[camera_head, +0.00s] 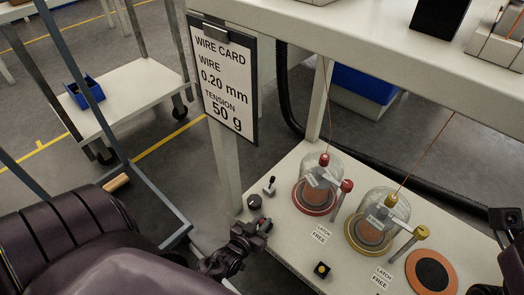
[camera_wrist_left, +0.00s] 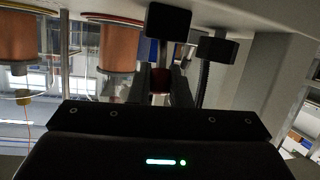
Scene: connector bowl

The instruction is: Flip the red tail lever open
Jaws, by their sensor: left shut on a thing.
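A red-knobbed lever (camera_head: 346,186) leans up beside the red-ringed spool (camera_head: 313,196), under a clear dome. I cannot tell for sure whether it is the tail lever. My left gripper (camera_head: 262,226) is low at the near left edge of the white bench, left of the spool and apart from that lever. In the left wrist view my left fingers (camera_wrist_left: 160,88) are shut on a small dark reddish thing, mostly hidden between them. A dark shape at the right edge of the head view seems to be my right gripper (camera_head: 506,220); its jaws cannot be made out.
A yellow-ringed spool (camera_head: 370,236) and an orange disc (camera_head: 432,272) stand to the right. A dark knob (camera_head: 254,202) and a small stick lever (camera_head: 270,186) are close to my left gripper. A post with the wire card (camera_head: 224,82) rises behind.

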